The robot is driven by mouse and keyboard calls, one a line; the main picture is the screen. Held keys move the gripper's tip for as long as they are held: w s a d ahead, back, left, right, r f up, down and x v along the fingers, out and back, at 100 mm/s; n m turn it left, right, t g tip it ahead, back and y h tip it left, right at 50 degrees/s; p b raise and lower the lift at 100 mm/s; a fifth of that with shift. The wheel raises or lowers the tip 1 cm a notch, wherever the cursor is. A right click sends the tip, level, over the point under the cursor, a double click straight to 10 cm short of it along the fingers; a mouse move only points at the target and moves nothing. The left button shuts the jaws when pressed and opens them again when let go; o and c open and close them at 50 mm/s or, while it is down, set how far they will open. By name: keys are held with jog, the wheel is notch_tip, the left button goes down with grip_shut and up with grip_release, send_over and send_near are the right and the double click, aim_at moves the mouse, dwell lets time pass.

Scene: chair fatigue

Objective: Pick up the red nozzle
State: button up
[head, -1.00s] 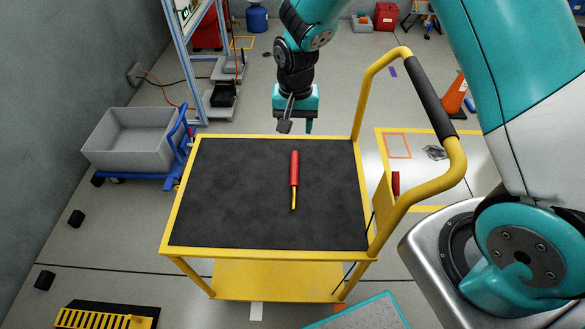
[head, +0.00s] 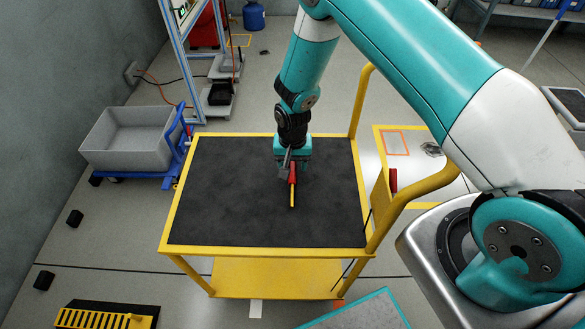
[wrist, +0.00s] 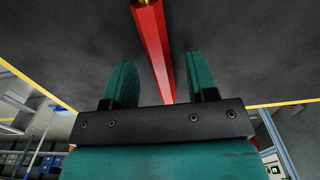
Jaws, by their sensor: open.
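The red nozzle (head: 292,184) has a long red body and a thin yellow tip that points toward the front of the cart. It lies on the black top (head: 225,205) of the yellow cart. My gripper (head: 290,172) is over the rear end of the nozzle and hides part of it in the head view. In the wrist view, the two teal fingers (wrist: 157,80) are apart, and the red body (wrist: 152,40) runs between them, closer to the right finger. I cannot tell whether a finger touches it.
The cart's yellow handle (head: 412,200) rises along the right side of the top. A grey bin (head: 128,140) on a blue trolley stands left of the cart. The black top around the nozzle is otherwise clear.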

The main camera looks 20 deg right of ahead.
jog(key=shift+f, duration=0.15)
grip_shut()
